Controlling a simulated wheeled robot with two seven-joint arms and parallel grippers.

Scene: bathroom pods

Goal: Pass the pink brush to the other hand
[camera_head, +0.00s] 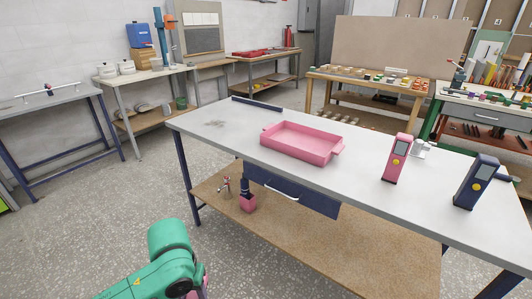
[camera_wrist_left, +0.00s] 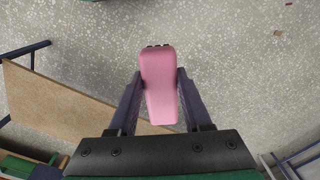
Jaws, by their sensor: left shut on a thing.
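The pink brush (camera_wrist_left: 160,90) is in the left wrist view, with its plain pink body toward the camera and a few dark tufts at its far end. My left gripper (camera_wrist_left: 159,78) is shut on it, with one dark finger on each side. The floor lies behind the brush. In the head view my green left arm comes in at the bottom, and its gripper is mostly hidden or out of frame. My right gripper is in neither view.
A workbench (camera_head: 222,122) holds a pink tray (camera_head: 298,143), a pink handheld device (camera_head: 397,158) and a dark blue device (camera_head: 476,182). Its lower shelf (camera_head: 330,235) holds a pink container (camera_head: 247,203). Open floor (camera_head: 90,225) lies left of it.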

